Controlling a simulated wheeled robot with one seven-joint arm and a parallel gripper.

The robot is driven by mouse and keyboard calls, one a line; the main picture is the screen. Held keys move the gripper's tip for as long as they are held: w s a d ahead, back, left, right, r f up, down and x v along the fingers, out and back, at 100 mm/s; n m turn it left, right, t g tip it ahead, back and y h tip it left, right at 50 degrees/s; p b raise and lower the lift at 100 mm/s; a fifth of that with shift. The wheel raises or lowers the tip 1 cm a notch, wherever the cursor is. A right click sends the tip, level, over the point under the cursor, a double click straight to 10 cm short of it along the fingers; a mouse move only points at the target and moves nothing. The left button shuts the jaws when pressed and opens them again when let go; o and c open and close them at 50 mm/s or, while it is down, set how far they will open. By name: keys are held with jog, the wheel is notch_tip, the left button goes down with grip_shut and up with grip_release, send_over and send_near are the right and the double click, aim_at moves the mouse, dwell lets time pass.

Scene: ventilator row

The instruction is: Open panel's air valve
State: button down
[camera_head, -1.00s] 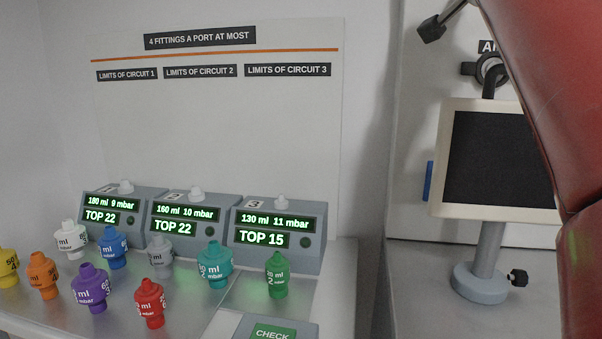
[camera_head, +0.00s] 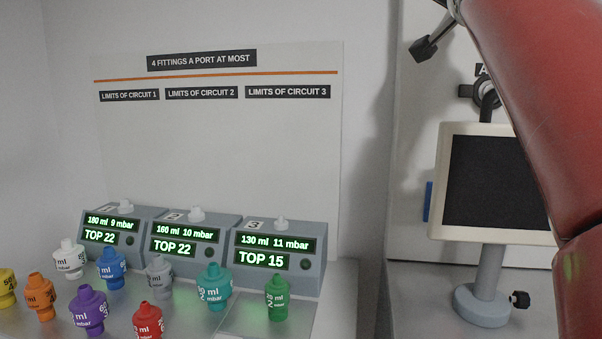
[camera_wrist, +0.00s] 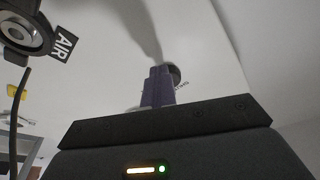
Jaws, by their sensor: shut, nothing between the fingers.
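In the wrist view, my gripper (camera_wrist: 160,72) has its purplish fingers shut together and empty, pointing at the pale panel. A round dark fitting (camera_wrist: 28,25) with a light ring stands at the upper left, beside a dark AIR label (camera_wrist: 63,46). My fingertips are well to the right of it, apart from it. A dark round part (camera_wrist: 174,74) shows just behind the fingertips; I cannot tell what it is or whether they touch. In the head view, the fitting (camera_head: 478,92) is on the wall panel (camera_head: 415,150), its label mostly hidden by my red arm. My gripper is not visible there.
A screen on a stand (camera_head: 489,260) is in front of the panel, partly behind my arm. A dark block (camera_head: 424,48) on a rod sticks out at upper left of the panel. Three display units (camera_head: 280,250) and several coloured fittings (camera_head: 88,310) stand on the left counter.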

jog(key=shift+w+a+r, duration=0.1)
jog(key=shift+a+r, duration=0.25)
jog(key=shift+a, duration=0.25)
jog(key=shift+a+r, duration=0.2)
jog(key=shift+r, duration=0.1)
jog(key=shift+a+f, duration=0.1)
jog(key=shift+f, duration=0.1)
jog(key=v, duration=0.2)
jog(key=b+v, duration=0.1)
jog(key=v, duration=0.1)
jog(key=r+b+v, duration=0.1)
jog(key=shift+s+f, duration=0.15)
jog(key=shift+s, duration=0.4)
jog(key=shift+s, duration=0.1)
